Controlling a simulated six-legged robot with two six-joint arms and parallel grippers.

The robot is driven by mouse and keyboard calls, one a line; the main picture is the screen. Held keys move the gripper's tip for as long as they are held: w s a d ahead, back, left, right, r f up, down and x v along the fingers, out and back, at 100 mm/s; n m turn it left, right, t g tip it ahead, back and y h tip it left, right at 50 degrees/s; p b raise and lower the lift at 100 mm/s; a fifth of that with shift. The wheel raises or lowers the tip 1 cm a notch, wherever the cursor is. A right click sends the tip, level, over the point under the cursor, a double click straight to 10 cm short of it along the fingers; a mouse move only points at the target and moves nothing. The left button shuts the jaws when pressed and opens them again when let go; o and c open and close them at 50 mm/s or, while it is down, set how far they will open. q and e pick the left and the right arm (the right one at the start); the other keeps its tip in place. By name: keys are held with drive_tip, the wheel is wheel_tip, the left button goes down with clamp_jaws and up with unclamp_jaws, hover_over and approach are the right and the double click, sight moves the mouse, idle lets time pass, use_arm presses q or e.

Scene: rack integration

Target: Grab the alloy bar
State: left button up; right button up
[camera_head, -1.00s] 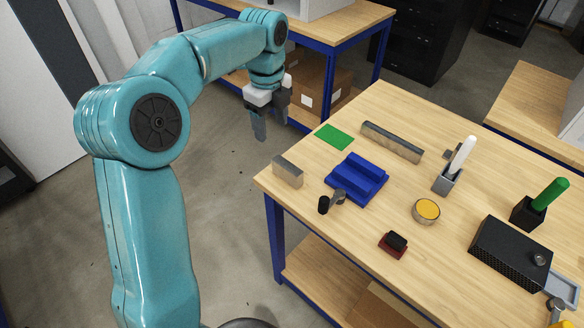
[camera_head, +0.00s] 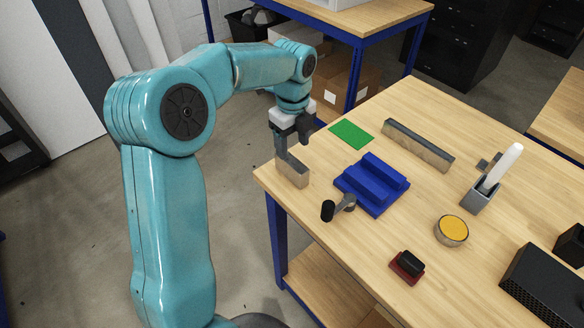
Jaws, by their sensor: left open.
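A short silvery metal block (camera_head: 293,174) lies at the near left edge of the wooden workbench. A longer grey metal bar (camera_head: 417,146) lies further back on the bench. Both look metallic, and I cannot tell by looks alone which is the alloy bar. My left gripper (camera_head: 290,151) points down at the short block, with its jaws apart. One finger reaches down to the block and partly overlaps it in the picture; contact cannot be told. My right gripper is not in view.
A blue grooved fixture (camera_head: 372,184) with a crank-like handle (camera_head: 338,206) sits right of the short block. A green mat (camera_head: 351,134) lies behind. A white stick in a grey holder (camera_head: 480,197), a yellow-topped round tin (camera_head: 451,231) and a dark-red stamp-like block (camera_head: 407,267) stand further right.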

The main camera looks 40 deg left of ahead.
sight(291, 161)
use_arm(q)
drive_tip(key=f, duration=0.3)
drive_tip(key=shift+d, duration=0.3)
drive_tip(key=shift+s+a+f, duration=0.1)
drive_tip(key=shift+f, duration=0.3)
drive_tip(key=f, duration=0.4)
drive_tip(key=shift+s+f+p, duration=0.2)
drive_tip(key=shift+f+p, duration=0.1)
drive_tip(key=shift+a, duration=0.1)
clamp_jaws()
